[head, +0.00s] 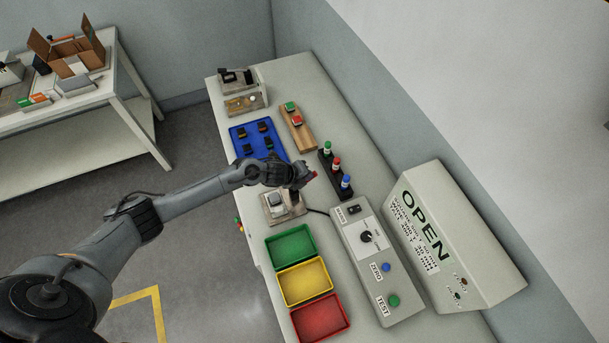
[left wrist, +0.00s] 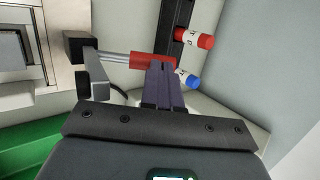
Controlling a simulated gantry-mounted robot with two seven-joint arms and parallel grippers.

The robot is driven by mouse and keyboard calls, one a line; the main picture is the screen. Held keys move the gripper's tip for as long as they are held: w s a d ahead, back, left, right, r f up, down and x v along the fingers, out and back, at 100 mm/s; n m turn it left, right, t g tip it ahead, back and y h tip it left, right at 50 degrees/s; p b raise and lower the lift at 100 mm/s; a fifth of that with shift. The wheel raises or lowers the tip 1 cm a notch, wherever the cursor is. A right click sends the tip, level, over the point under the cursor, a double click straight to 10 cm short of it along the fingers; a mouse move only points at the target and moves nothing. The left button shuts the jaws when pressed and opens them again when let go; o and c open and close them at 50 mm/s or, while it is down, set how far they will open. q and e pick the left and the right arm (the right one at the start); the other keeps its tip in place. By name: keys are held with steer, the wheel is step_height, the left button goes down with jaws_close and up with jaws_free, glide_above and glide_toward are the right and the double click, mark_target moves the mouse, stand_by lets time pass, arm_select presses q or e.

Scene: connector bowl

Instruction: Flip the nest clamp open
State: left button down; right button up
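The nest clamp's red handle (left wrist: 146,58) runs on a metal arm from a dark pivot beside the pale nest fixture (left wrist: 20,55) in the left wrist view. In the head view the nest (head: 277,203) sits at the table's near edge, partly behind my arm. No wide gap shows between the fingers. I cannot tell whether the tips touch the handle. In the head view my left gripper (head: 308,176) is over the table just above the nest. My right gripper is not in view.
Close by stand a black rack with coloured-cap cylinders (head: 326,162), a control box (head: 377,268) and an OPEN sign box (head: 440,240). Green (head: 290,246), yellow (head: 305,282) and red (head: 320,318) trays lie in front. A blue tray (head: 240,134) holds several dark connectors.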

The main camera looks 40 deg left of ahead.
arm_select(q)
steer(key=shift+f, duration=0.15)
steer(key=shift+r+p, duration=0.35)
steer(key=p+v, duration=0.2)
steer(key=v, duration=1.1)
steer(key=shift+d+r, duration=0.2)
steer(key=shift+r, duration=0.35)
steer(key=shift+w, duration=0.1)
steer(key=shift+f, duration=0.1)
